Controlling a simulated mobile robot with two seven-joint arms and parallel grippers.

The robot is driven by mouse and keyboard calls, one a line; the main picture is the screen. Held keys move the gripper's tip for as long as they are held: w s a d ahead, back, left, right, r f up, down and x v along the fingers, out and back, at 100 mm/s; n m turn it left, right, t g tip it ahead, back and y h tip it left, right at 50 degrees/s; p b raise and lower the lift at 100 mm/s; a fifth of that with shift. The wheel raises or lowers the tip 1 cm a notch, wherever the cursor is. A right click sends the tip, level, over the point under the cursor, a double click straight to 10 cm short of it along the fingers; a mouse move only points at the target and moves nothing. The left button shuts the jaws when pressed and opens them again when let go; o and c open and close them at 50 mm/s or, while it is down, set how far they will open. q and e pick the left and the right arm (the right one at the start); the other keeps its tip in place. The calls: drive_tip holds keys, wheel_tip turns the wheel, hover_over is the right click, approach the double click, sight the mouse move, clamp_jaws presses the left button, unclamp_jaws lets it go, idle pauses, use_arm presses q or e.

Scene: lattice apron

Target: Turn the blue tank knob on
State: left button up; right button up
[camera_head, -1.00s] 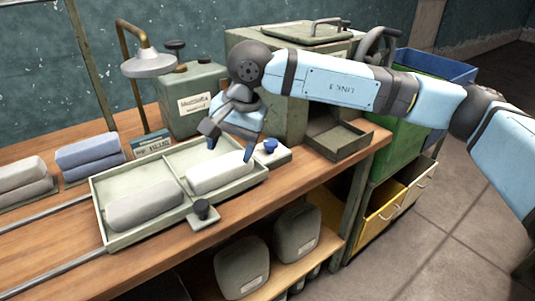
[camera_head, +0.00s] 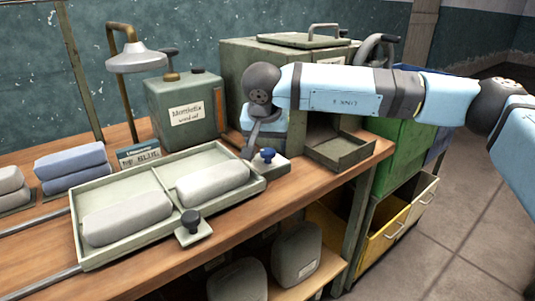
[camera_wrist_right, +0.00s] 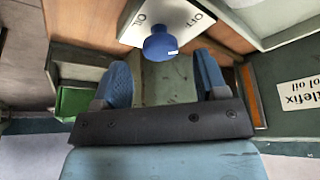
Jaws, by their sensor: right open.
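The blue tank knob (camera_head: 268,155) stands on a small pale plate (camera_head: 272,167) at the bench's front edge, beside the right end of the two-part tray (camera_head: 75,232). In the right wrist view the knob (camera_wrist_right: 160,43) sits ahead of the fingertips, roughly centred between them, with ON and OFF lettering on its plate (camera_wrist_right: 188,14). My right gripper (camera_wrist_right: 163,75) is open and empty, its blue fingers apart and not visibly touching the knob. In the head view the right gripper (camera_head: 252,145) is low behind the knob, partly hidden. My left gripper is out of view.
A dark knob (camera_head: 190,222) stands on another plate at the tray's front. Grey blocks lie in the tray. A green oil can (camera_head: 185,105) stands behind it, with a lamp (camera_head: 138,58) at left. An open metal drawer (camera_head: 345,150) lies to the right.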

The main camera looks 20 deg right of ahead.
sight(268, 151)
drive_tip(key=shift+w+d+f, duration=0.1)
drive_tip(key=shift+w+f, duration=0.15)
drive_tip(key=shift+f, duration=0.45)
drive_tip(key=shift+x, duration=0.75)
drive_tip(key=shift+c, duration=0.2)
drive_tip(key=c, duration=0.8)
drive_tip(key=shift+c, duration=0.2)
